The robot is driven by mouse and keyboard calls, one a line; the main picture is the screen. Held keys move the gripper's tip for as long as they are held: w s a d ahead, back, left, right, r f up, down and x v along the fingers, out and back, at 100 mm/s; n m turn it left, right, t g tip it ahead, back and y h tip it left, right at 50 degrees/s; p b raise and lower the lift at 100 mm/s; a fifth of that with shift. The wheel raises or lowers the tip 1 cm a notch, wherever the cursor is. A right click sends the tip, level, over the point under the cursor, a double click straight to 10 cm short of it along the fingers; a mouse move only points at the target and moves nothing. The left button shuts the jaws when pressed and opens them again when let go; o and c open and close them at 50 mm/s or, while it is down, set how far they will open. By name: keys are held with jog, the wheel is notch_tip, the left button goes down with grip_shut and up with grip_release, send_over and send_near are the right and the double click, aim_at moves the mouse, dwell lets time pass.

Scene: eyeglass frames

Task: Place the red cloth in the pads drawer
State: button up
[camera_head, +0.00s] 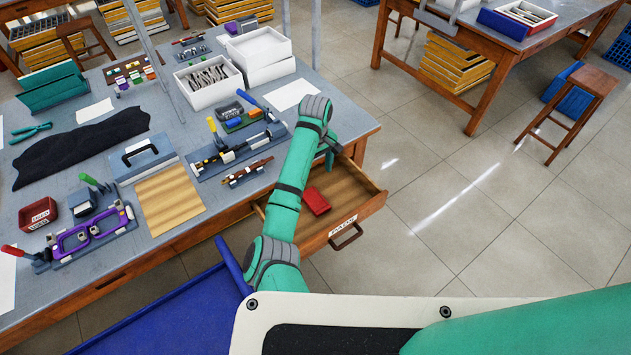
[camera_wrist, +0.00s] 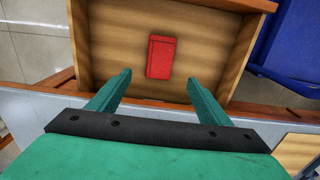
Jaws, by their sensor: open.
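The red cloth (camera_head: 316,201) lies folded on the wooden floor of the open pads drawer (camera_head: 369,206), whose front carries a label reading PADS and a dark handle. In the wrist view the red cloth (camera_wrist: 161,57) lies flat inside the drawer (camera_wrist: 118,45), apart from the drawer walls. My gripper (camera_wrist: 158,88) is open and empty, its two green fingers spread at the drawer's edge with the cloth beyond and between them. In the head view my arm reaches over the drawer and the fingers (camera_head: 331,158) are partly hidden.
The workbench (camera_head: 225,200) holds a purple eyeglass frame in a fixture (camera_head: 85,235), tool trays, white bins (camera_head: 207,85) and a black cloth (camera_head: 80,145). A blue surface (camera_head: 185,315) lies below the bench front. Open floor (camera_head: 470,230) is to the right.

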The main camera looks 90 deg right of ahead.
jog(key=shift+r, duration=1.45)
